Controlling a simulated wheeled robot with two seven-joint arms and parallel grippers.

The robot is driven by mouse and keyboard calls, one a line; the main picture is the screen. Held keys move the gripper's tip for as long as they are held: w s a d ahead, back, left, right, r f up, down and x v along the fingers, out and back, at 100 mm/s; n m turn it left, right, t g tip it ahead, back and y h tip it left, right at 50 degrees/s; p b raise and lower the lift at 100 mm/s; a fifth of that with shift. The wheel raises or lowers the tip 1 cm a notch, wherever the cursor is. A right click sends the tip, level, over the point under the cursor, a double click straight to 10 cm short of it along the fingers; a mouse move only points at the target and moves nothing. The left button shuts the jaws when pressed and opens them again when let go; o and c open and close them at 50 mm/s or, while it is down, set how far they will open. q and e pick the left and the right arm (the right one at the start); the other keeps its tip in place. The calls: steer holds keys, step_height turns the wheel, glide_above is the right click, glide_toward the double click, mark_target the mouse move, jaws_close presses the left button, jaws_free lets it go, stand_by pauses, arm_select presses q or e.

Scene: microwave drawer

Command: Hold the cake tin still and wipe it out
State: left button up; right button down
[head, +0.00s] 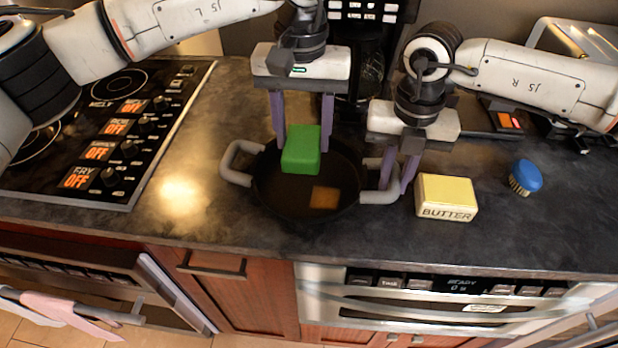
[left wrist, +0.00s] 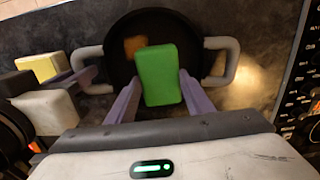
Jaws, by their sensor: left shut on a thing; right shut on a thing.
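The cake tin (head: 270,203) is a round dark pan with two grey loop handles, standing on the counter. It also shows in the left wrist view (left wrist: 121,67). A brown-orange square patch (head: 324,197) lies on its floor. My left gripper (head: 301,145) is shut on a green sponge (head: 301,152), held over or in the tin; I cannot tell whether it touches the floor. The sponge fills the middle of the left wrist view (left wrist: 159,76). My right gripper (head: 396,188) is shut on the tin's right handle (head: 380,197).
A yellow butter block (head: 446,197) stands just right of my right gripper. A blue-topped brush (head: 525,177) lies further right. The stove (head: 100,125) is at the left, a coffee maker (head: 368,50) behind. The counter left of the tin is clear.

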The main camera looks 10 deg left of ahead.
arm_select(q)
steer(key=a, duration=0.8)
stand_by(0.4)
steer(key=shift+s+d, duration=1.15)
steer(key=shift+d, duration=4.95)
steer(key=shift+a+f, duration=0.15)
steer(key=shift+f, duration=2.7)
steer(key=shift+a+f, duration=0.1)
steer(key=shift+f, duration=0.05)
steer(key=shift+a, duration=0.15)
steer(key=shift+w+a+f, duration=0.1)
steer(key=shift+a+f, duration=0.05)
steer(key=shift+a, duration=0.4)
steer(key=shift+a+f, duration=0.1)
steer(key=shift+a, duration=0.45)
